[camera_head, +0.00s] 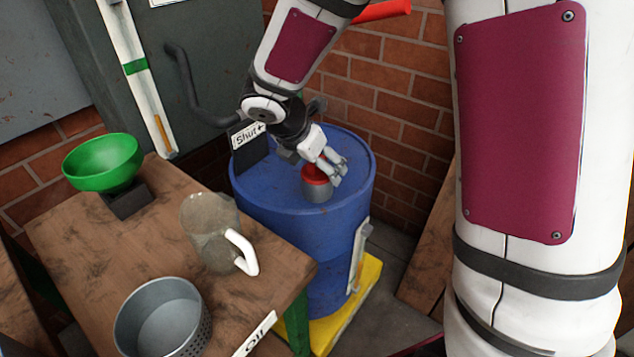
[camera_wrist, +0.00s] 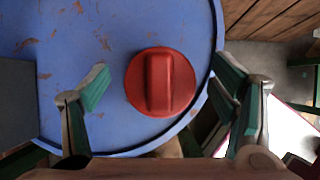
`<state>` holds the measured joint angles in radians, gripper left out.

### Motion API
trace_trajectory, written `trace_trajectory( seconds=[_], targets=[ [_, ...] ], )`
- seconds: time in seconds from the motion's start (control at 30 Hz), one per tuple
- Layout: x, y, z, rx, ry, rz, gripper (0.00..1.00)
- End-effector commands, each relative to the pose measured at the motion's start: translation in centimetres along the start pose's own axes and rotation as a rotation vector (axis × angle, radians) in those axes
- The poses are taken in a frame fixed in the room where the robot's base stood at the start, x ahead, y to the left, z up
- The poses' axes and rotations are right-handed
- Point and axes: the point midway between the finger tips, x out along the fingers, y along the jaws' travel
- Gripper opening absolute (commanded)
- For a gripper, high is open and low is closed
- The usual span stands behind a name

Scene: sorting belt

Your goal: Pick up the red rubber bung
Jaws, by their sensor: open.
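The red rubber bung (camera_head: 313,173) sits on top of a short grey cylinder (camera_head: 317,192) on the blue drum (camera_head: 275,205). In the wrist view the bung (camera_wrist: 160,81) is a round red cap with a raised bar across it. My gripper (camera_head: 328,165) is over the drum, right at the bung, and partly covers it in the head view. In the wrist view my gripper (camera_wrist: 165,90) is open, with one finger on each side of the bung and a gap to each. The bung is not gripped.
A wooden table (camera_head: 80,240) stands left of the drum with a clear jug (camera_head: 207,235), a grey perforated pot (camera_head: 160,320) and a green bowl (camera_head: 104,163). A dark block with a "Shut" sign (camera_head: 247,134) stands on the drum. A brick wall (camera_head: 395,85) is behind.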

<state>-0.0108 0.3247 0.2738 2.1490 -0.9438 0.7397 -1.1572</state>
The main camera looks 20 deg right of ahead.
Motion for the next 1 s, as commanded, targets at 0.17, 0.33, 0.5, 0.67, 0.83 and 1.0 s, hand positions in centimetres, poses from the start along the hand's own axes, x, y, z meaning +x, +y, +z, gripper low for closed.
trace_trajectory(
  seconds=[0.17,0.33,0.5,0.67,0.83,1.0],
  targets=[
    [-0.1,0.0,0.0,0.000,0.000,0.000,0.49],
    [0.0,0.0,0.0,0.000,0.000,0.000,0.14],
    [0.0,0.0,0.0,0.000,0.000,-0.001,0.13],
    [-1.0,0.0,0.6,0.001,0.000,0.001,0.13],
    [-3.8,0.0,2.2,0.004,-0.002,0.002,0.13],
    [-6.6,0.0,3.8,0.003,-0.001,0.002,0.13]
  ],
)
